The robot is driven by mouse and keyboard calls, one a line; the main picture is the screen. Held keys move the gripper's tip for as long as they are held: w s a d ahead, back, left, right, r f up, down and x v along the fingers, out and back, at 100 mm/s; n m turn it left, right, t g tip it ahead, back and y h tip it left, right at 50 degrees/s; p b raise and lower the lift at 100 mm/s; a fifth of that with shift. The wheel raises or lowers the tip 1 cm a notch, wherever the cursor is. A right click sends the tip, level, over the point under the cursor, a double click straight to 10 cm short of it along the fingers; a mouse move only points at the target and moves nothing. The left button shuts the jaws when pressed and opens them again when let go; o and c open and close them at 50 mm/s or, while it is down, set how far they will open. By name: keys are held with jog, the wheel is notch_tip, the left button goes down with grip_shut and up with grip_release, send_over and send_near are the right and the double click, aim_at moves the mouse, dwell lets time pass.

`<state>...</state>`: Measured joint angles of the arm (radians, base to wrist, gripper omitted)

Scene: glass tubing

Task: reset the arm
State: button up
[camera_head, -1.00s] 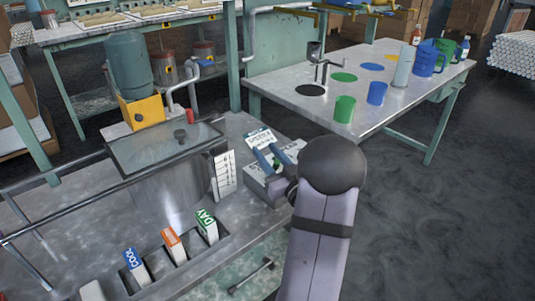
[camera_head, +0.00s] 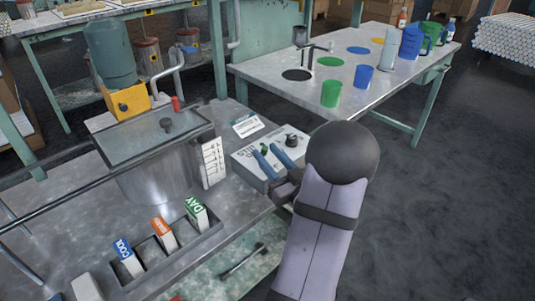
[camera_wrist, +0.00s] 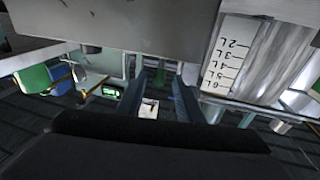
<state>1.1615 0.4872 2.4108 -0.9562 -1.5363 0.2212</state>
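My gripper (camera_head: 264,150) has two blue fingers spread apart with nothing between them. In the head view they show in front of a pale control box (camera_head: 254,170) with a green button (camera_head: 264,148) and a dark knob (camera_head: 291,140). I cannot tell whether they touch the box. In the wrist view the gripper (camera_wrist: 158,82) also shows as two separate dark blue fingers. A small white thing (camera_wrist: 149,108) shows between them, in the background.
A lidded metal tank (camera_head: 160,180) with a white scale (camera_head: 213,162) stands left of the box. Labelled COOL (camera_head: 128,258) and DAY (camera_head: 196,212) blocks sit in a front tray. A side table (camera_head: 350,88) at right holds a green cup (camera_head: 331,93) and a blue cup (camera_head: 362,76).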

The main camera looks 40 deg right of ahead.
notch_tip(320, 180, up, 12)
jog(key=s+d+n+g+h+p, duration=0.15)
jog(key=n+p, duration=0.25)
jog(key=p, duration=0.5)
jog(key=s+f+g+h+b, duration=0.1)
jog(key=s+f+g+b, duration=0.35)
jog(key=f, duration=0.75)
jog(key=s+f+g+b, duration=0.1)
jog(key=s+f+g, duration=0.6)
jog(key=f, duration=0.4)
jog(key=w+a+f+g+y+b, duration=0.1)
jog(key=w+a+f+y, duration=0.1)
jog(key=a, duration=0.6)
jog(key=w+a+f+g+y+b, duration=0.1)
jog(key=w+a+f+g+y, duration=0.1)
jog(key=a, duration=0.7)
jog(key=s+a+m+g+y+b, duration=0.1)
jog(key=s+a+g+y+b, duration=0.2)
jog(key=a, duration=1.2)
notch_tip(320, 180, up, 48)
jog(key=s+p, duration=0.1)
jog(key=p, duration=4.8)
jog(key=shift+s+h, duration=0.25)
jog(key=shift+h, duration=0.2)
